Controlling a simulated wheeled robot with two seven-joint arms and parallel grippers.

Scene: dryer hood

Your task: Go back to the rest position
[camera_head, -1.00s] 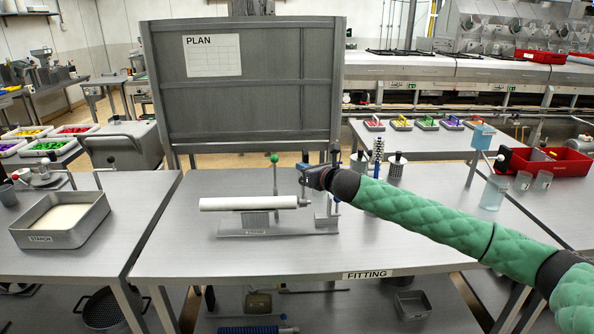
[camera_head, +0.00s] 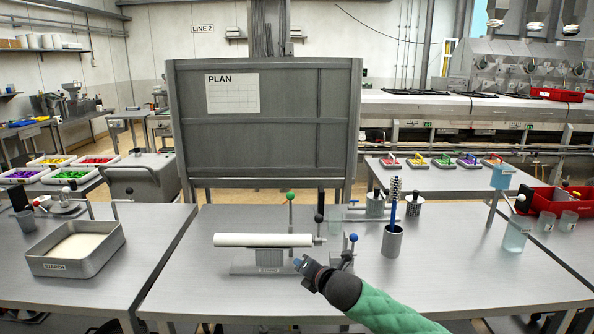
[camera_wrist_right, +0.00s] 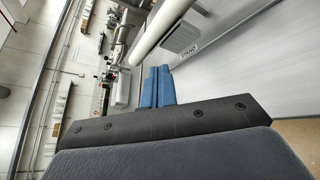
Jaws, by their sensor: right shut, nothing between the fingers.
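My right arm, in a green quilted sleeve, comes in from the lower right in the head view. Its right gripper (camera_head: 301,265) is in front of the stand (camera_head: 262,262), near its right end. The gripper is shut and empty. In the right wrist view the blue fingers (camera_wrist_right: 157,86) lie together with nothing between them. A white roller (camera_head: 264,240) rests level on the stand. The roller also shows in the right wrist view (camera_wrist_right: 160,28), apart from the fingers. My left gripper is out of view.
A starch tray (camera_head: 100,252) stands on the left table. A cup (camera_head: 392,241) with a brush and a blue handle stands right of the stand. A plan board (camera_head: 265,130) rises behind the table. The table's front right (camera_head: 470,280) is clear.

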